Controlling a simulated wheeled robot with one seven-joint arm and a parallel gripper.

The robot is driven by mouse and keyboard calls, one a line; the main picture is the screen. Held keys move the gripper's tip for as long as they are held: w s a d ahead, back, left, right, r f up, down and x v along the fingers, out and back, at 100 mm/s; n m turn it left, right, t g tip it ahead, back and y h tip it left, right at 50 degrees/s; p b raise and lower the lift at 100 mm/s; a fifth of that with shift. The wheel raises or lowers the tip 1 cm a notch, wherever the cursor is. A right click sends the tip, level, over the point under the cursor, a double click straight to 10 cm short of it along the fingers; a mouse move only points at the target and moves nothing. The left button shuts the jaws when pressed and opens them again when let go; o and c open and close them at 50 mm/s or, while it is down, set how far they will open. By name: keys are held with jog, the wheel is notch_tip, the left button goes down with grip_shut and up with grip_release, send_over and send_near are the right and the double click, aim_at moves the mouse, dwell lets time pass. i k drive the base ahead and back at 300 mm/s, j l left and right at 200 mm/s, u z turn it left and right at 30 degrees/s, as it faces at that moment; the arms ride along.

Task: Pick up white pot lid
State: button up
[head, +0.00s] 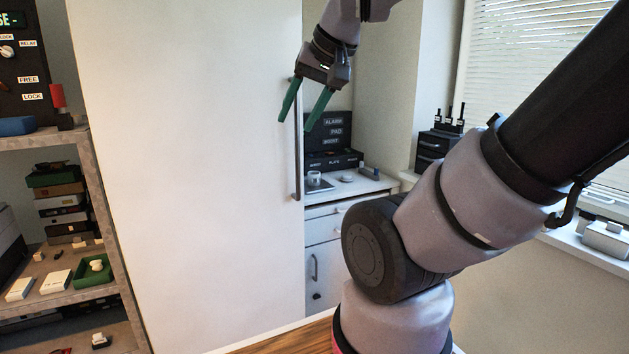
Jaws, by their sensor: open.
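My gripper (296,124) is open and empty, with its two green fingers pointing down. It hangs in front of the right edge of a tall white door, near the vertical dark handle (297,150). A small, low, round white thing (347,178) lies on the counter right of and below my gripper. It may be the white pot lid, but it is too small to tell. A small clear or pale cup-like thing (314,178) stands to its left on a dark-edged pad. My gripper touches neither.
The white door (190,150) fills the left middle. Dark labelled boxes (332,140) stand at the back of the counter (375,187). Shelves (75,295) at left hold small boxes and a green tray (77,278) with a white item. A window is at right.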

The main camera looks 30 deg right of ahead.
aim_at(345, 177)
jog(key=i+l, duration=0.3)
jog(key=l, duration=0.15)
jog(key=i+l, duration=0.3)
jog(key=l, duration=0.2)
jog(key=i+l, duration=0.65)
jog(key=l, duration=0.3)
jog(key=i+l, duration=0.3)
jog(key=l, duration=0.15)
